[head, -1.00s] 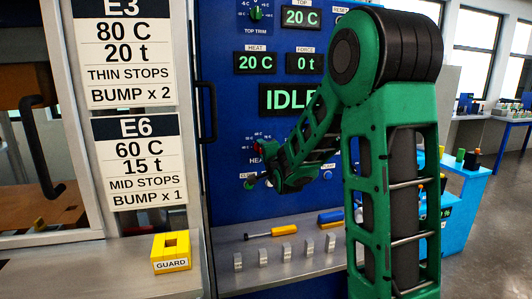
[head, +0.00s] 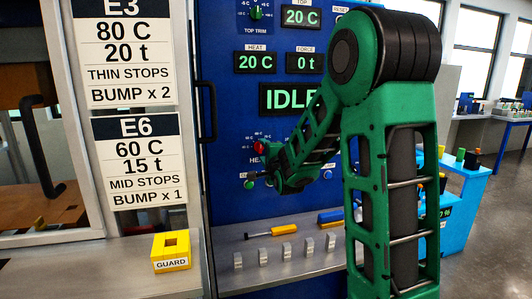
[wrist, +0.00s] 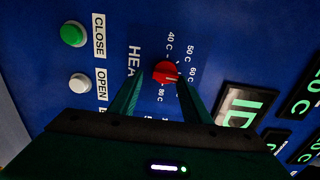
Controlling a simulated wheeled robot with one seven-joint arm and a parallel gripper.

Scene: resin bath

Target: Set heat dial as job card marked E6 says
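The job card marked E6 (head: 139,160) on the white post reads 60 C, 15 t, mid stops, bump x 1. The red heat dial (head: 259,147) is on the blue panel, and the heat display (head: 255,62) reads 20 C. In the wrist view the heat dial (wrist: 166,72) lies between my two green fingertips, which look apart. Its pale mark seems to face the 60 C side, but the exact setting is unclear. My gripper (wrist: 163,80) is open at the dial; I cannot tell if the fingers touch it. In the head view my arm partly hides the panel.
Close (wrist: 72,34) and open (wrist: 79,83) buttons sit near the dial. Below the panel a shelf holds several grey blocks (head: 285,253) and an orange-handled tool (head: 271,233). A yellow guard block (head: 170,250) stands left. The E3 card (head: 125,50) hangs above E6.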

